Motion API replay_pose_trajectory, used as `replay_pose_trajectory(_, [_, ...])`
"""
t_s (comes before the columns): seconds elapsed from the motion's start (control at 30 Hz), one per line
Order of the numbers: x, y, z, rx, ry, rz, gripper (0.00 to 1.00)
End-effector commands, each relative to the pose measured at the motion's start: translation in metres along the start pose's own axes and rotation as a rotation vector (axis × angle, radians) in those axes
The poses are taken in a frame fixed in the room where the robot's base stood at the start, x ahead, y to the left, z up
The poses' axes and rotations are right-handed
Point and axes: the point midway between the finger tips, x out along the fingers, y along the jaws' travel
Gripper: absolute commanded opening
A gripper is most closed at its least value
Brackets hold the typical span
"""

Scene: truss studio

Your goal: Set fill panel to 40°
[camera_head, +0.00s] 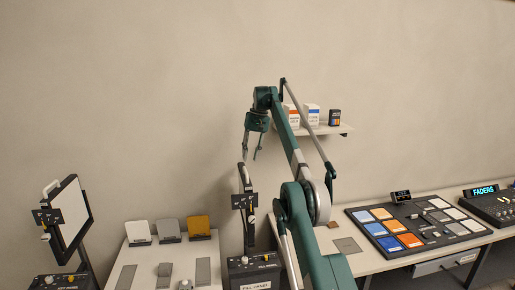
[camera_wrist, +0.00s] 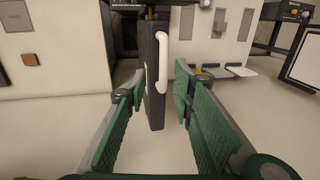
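The fill panel (camera_head: 248,222) stands nearly edge-on to the head camera on a dark base labelled FILL PANEL (camera_head: 262,272). In the wrist view the panel (camera_wrist: 154,95) is a dark narrow slab with a white handle (camera_wrist: 161,62) along its edge. My gripper (camera_head: 251,152) is open, with its fingers pointing down just above the panel's top. In the wrist view the slab and handle lie between the green fingers of my gripper (camera_wrist: 160,100), with gaps on both sides. No contact shows. The panel's angle reading is not legible.
A similar key panel (camera_head: 73,215) stands at the far left. A white table (camera_head: 125,258) holds white, grey and yellow cards. On the right a desk (camera_head: 360,262) carries a button board (camera_head: 415,225) and a faders console (camera_head: 495,207). A wall shelf (camera_head: 335,130) holds small boxes behind my arm.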

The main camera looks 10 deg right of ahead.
Motion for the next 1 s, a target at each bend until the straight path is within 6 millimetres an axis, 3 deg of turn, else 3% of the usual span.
replay_pose_trajectory(1.0, [-0.036, -0.005, 0.016, 0.0, 0.044, 0.015, 0.25])
